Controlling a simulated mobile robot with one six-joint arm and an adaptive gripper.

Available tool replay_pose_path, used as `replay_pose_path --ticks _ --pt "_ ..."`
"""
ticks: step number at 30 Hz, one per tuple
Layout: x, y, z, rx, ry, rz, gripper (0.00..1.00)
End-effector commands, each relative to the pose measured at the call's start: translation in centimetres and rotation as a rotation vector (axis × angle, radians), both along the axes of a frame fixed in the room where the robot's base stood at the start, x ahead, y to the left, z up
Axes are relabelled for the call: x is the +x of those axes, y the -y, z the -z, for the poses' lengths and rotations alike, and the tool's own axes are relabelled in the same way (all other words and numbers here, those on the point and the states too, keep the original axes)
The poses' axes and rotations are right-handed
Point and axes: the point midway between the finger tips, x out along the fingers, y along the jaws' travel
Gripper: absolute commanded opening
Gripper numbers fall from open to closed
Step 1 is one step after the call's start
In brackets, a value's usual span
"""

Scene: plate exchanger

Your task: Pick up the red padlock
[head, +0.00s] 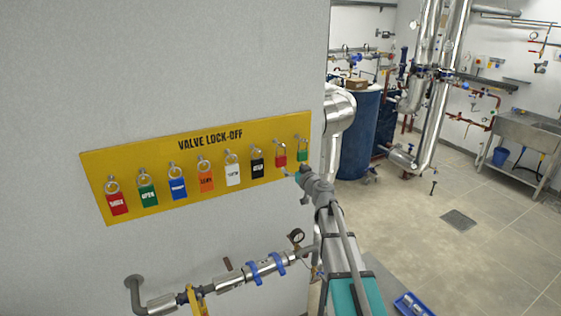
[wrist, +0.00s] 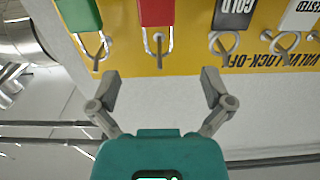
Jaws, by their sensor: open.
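The red padlock (head: 280,160) hangs by its metal shackle from a peg near the right end of the yellow lock-off board (head: 160,212). In the wrist view, which is upside down, the red padlock (wrist: 157,13) is at the top, its shackle looped on the peg and its body cut off by the frame edge. My gripper (head: 298,177) is just in front of the board, below and right of the padlock. In the wrist view my gripper (wrist: 161,85) is open and empty, its fingers apart and roughly in line with the padlock's shackle, not touching it.
A green padlock (head: 302,155) hangs right of the red one, and a black tag (head: 257,168) hangs left. Several other coloured tags, including a red one (head: 117,204), hang farther left. A pipe with blue clamps (head: 265,268) runs below the board.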

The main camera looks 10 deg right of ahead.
Motion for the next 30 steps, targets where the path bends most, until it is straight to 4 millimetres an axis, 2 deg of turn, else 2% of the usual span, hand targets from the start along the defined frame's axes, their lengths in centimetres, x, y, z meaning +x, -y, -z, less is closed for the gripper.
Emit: replay_pose_path --ticks 1,3,9,14,25,30 --pt "1.2 -0.2 0.0 0.000 0.000 -0.001 1.00" --pt "2.2 -0.6 0.0 0.000 0.000 0.000 1.00" --pt "4.5 -1.3 0.0 0.000 0.000 0.000 1.00" --pt "5.2 -1.6 0.0 0.000 0.000 0.001 1.00" --pt "5.2 -1.6 0.1 0.000 0.000 0.001 1.00" --pt "6.3 -1.8 0.2 0.000 0.000 0.001 1.00"
